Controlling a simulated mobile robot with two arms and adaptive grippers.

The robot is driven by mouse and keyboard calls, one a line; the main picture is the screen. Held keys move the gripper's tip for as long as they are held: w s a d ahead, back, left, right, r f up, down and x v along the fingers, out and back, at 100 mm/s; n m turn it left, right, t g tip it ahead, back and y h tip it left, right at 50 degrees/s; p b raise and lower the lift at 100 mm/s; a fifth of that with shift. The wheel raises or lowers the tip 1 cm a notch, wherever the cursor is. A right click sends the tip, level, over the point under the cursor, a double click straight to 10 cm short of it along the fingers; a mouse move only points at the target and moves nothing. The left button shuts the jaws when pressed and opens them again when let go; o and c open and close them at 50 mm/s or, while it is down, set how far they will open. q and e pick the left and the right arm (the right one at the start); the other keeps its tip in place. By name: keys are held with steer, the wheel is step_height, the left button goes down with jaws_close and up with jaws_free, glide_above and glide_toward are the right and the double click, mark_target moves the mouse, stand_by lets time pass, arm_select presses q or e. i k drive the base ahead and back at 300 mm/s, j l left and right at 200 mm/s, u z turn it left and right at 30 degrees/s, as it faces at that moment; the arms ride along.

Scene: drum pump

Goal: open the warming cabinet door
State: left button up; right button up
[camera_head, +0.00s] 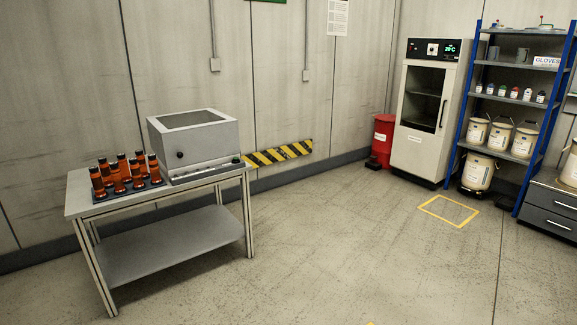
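The warming cabinet (408,143) is a tall white unit standing against the back wall at the right. Its door (423,97) has a dark window with a shelf visible behind it, and it looks shut. A dark vertical handle (443,114) is on the door's right side. A control panel (433,49) with a lit green display is above the door. Neither of my grippers shows in the head view.
A yellow floor square (449,210) lies in front of the cabinet. A red bin (383,138) stands left of it, a blue shelf rack (461,103) with buckets right. A table (185,245) with amber bottles (122,172) and a grey box (195,143) stands left. Middle floor is clear.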

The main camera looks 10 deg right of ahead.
mark_target(417, 153)
steer(key=i+j+u, duration=0.35)
steer(key=i, duration=0.5)
steer(key=i+l+u, duration=0.1)
steer(key=i+u, duration=0.25)
steer(key=i, duration=0.5)
steer(key=i+l+z, duration=0.1)
steer(key=i+z, duration=0.35)
steer(key=i+j+z, duration=0.15)
steer(key=i+z, duration=0.25)
steer(key=i, duration=0.25)
steer(key=i+j+z, duration=0.3)
steer(key=i+z, duration=0.15)
steer(key=i+l+z, duration=0.25)
steer(key=i+z, duration=0.7)
steer(key=i, duration=0.15)
steer(key=i+j+z, duration=0.1)
steer(key=i+z, duration=0.35)
steer(key=i+j+z, duration=0.1)
steer(key=i, duration=1.75)
steer(key=i+l, duration=0.15)
steer(key=i, duration=0.45)
steer(key=i+l, duration=0.1)
steer(key=i, duration=0.5)
steer(key=i+l, duration=0.15)
steer(key=i, duration=0.45)
